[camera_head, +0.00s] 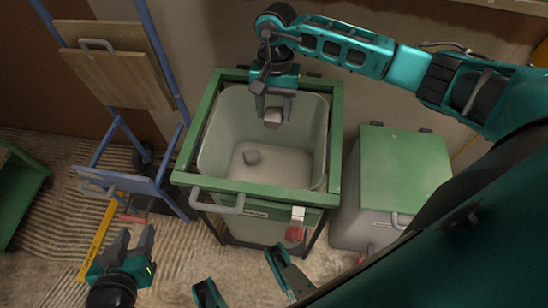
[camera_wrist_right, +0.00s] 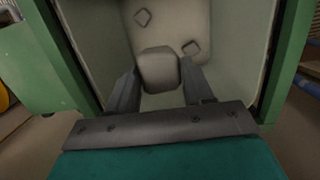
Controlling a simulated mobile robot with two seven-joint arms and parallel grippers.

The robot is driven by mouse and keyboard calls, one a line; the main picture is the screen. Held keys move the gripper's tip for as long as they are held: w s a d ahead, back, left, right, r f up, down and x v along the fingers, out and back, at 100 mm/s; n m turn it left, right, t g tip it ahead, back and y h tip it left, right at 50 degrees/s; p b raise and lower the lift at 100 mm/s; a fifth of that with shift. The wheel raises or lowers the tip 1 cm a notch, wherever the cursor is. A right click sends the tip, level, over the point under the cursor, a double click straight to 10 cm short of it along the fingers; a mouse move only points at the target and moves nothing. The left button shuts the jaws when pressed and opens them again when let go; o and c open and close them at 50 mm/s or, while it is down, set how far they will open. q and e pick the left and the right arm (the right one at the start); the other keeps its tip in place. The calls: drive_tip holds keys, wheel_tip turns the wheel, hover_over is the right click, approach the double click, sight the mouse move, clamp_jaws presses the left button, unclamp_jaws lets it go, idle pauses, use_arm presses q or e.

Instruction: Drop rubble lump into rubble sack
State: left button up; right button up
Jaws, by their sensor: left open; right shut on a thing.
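The rubble sack (camera_head: 222,120) is a pale, open-topped container held in a green frame. My right gripper (camera_head: 273,108) reaches down over its mouth, shut on a grey rubble lump (camera_head: 271,118). The held lump (camera_wrist_right: 158,68) also shows between the fingers in the right wrist view, above the sack's floor. My left gripper (camera_head: 135,247) is open and empty, low at the left.
A grey box with a green lid (camera_head: 403,165) stands right of the sack. A blue hand truck (camera_head: 150,190) with a brown board (camera_head: 115,65) stands left. A yellow level (camera_head: 97,240) lies on the ridged floor. A green shelf (camera_head: 18,195) is at far left.

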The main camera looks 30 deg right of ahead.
wheel_tip(320, 180, down, 5)
drive_tip(key=shift+r+b, duration=0.2)
drive_tip(key=shift+b, duration=1.05)
drive_tip(key=o, duration=1.2)
drive_tip(key=shift+r, duration=0.15)
